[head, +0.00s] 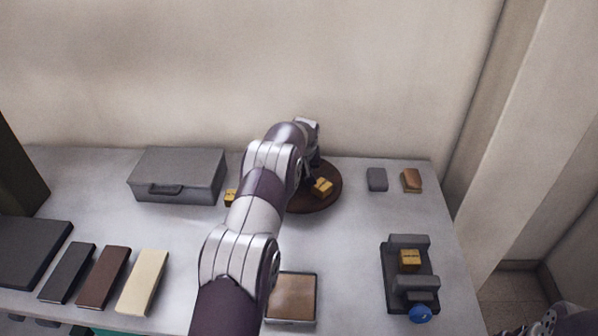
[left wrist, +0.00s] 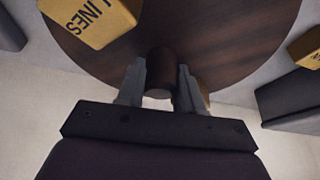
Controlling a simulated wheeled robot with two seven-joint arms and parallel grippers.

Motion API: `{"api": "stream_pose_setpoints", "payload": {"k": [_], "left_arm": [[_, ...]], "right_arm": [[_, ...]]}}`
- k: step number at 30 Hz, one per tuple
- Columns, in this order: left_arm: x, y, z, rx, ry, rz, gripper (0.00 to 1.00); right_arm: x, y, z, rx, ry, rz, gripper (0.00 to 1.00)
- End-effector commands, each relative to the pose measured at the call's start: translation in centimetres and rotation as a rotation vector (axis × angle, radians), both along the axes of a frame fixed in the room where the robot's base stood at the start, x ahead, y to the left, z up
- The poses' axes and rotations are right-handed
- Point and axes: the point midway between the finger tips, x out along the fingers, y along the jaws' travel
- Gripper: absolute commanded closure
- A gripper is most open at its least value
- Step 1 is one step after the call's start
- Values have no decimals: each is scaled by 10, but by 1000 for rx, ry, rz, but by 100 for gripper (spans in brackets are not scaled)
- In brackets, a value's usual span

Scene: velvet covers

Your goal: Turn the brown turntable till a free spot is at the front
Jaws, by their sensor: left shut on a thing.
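The brown turntable (head: 328,201) is a round wooden disc near the back wall, partly hidden by my left arm. It fills the top of the left wrist view (left wrist: 225,35). My left gripper (left wrist: 161,78) is shut on a brown upright peg (left wrist: 161,62) near the disc's edge. A yellow lettered block (head: 322,187) sits on the disc; it shows at upper left in the left wrist view (left wrist: 90,20). A sliver of another yellow block (left wrist: 205,96) shows behind one finger. My right gripper is not in view.
A yellow block (head: 230,197) lies beside the disc, near a grey case (head: 178,174). A grey piece (head: 377,179) and a brown piece (head: 411,180) lie right. A dark stand (head: 397,270) holds a yellow block. A shallow tray (head: 291,297) and several flat slabs lie in front.

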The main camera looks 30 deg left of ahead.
Motion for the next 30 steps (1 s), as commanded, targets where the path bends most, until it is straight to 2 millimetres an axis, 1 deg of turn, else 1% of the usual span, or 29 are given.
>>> {"api": "stream_pose_setpoints", "payload": {"k": [1, 9, 17, 23, 30], "left_arm": [[-1, -2, -2, -1, 3, 17, 100], [-3, -6, -3, 0, 3, 146, 100], [-3, -6, -2, -2, 3, 276, 100], [-4, -6, 1, -1, 4, 375, 100], [-4, -7, 3, 0, 6, 488, 100]], "right_arm": [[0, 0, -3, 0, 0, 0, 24], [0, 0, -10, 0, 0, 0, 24], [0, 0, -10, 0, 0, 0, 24], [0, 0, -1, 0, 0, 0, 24], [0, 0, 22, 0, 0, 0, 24]]}}
